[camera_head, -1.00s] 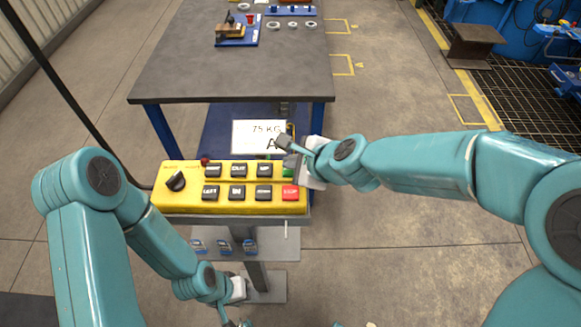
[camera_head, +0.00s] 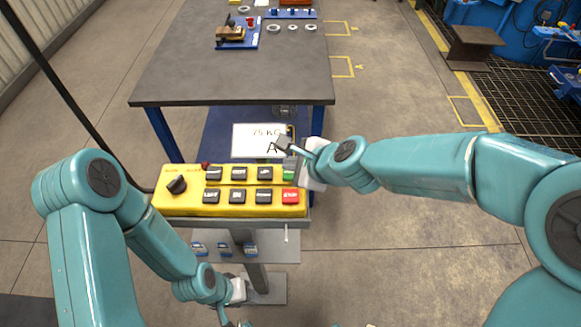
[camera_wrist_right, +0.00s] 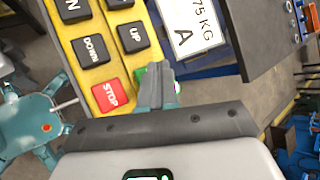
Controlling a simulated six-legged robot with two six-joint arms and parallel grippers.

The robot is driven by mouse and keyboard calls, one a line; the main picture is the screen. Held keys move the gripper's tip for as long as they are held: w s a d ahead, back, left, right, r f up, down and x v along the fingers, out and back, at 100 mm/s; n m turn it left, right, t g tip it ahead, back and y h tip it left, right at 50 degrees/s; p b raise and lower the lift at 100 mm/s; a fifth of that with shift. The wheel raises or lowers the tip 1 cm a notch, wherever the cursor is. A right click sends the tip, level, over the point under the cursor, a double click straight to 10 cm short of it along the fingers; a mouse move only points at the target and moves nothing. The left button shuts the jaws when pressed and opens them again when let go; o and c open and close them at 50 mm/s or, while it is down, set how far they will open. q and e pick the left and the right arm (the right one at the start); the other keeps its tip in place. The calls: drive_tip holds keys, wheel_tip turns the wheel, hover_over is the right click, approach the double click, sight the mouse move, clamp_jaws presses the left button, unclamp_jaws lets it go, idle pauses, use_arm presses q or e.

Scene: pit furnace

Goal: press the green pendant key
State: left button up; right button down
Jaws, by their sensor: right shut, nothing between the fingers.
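The yellow pendant (camera_head: 225,186) lies face up on a stand and bears two rows of black keys. Its green key (camera_head: 288,176) is at the right end of the far row, beyond the red STOP key (camera_head: 290,196). My right gripper (camera_head: 287,157) is shut and empty, with its fingertips over the green key and hiding part of it. In the right wrist view, bits of the green key (camera_wrist_right: 140,76) show beside the shut fingers (camera_wrist_right: 158,72). I cannot tell whether they touch it. My left gripper (camera_head: 230,321) is low at the bottom edge, mostly cut off.
A white card (camera_head: 256,139) reading 75 KG and A stands just behind the pendant. A dark-topped table (camera_head: 235,80) with small parts is beyond it. A black cable (camera_head: 70,95) runs down at the left. Open floor (camera_head: 410,225) lies to the right.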

drive_tip(key=shift+r, duration=0.35)
wheel_tip(320, 180, up, 5)
drive_tip(key=p, duration=0.5)
drive_tip(key=shift+f, duration=0.1)
